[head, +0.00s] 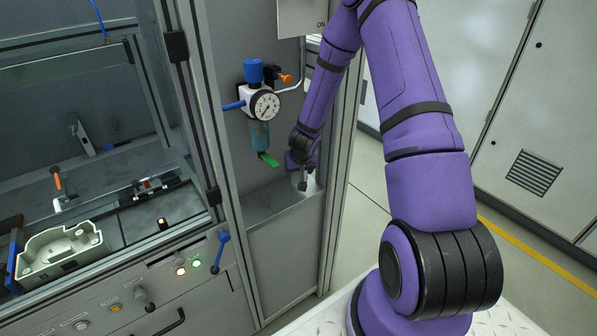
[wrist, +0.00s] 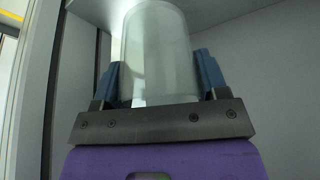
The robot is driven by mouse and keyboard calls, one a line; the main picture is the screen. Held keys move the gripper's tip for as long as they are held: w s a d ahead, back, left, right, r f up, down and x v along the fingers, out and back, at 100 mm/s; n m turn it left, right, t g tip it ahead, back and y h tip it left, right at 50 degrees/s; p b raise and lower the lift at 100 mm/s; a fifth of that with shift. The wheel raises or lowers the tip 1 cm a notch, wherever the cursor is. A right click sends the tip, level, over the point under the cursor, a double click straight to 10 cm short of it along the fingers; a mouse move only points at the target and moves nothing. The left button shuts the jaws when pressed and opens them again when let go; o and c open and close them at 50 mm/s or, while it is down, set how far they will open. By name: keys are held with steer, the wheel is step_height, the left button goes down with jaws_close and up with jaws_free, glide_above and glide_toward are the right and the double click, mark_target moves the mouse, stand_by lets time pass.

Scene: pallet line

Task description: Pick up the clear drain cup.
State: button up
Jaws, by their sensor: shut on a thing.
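The clear drain cup (wrist: 158,55) is a translucent cylinder in the wrist view, standing between the two blue finger pads of my gripper (wrist: 160,80). The pads press on its two sides, so my gripper is shut on it. The cup's top lies in front of a pale grey surface. In the head view my gripper (head: 303,182) is low in the cabinet recess, at the right end of the grey ledge. The cup is small there and mostly hidden by my gripper.
An air regulator with a round gauge (head: 265,105), a bluish bowl and a green tab (head: 268,159) hangs left of my arm. The recess frame post (head: 337,150) stands close on the right. A ledge (head: 262,207) lies below. A blue lever (head: 221,250) sticks out at lower left.

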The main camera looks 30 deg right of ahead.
steer(key=s+a+r, duration=0.1)
steer(key=s+a, duration=0.6)
steer(key=s, duration=0.5)
steer(key=shift+a+r, duration=0.15)
steer(key=shift+r, duration=0.05)
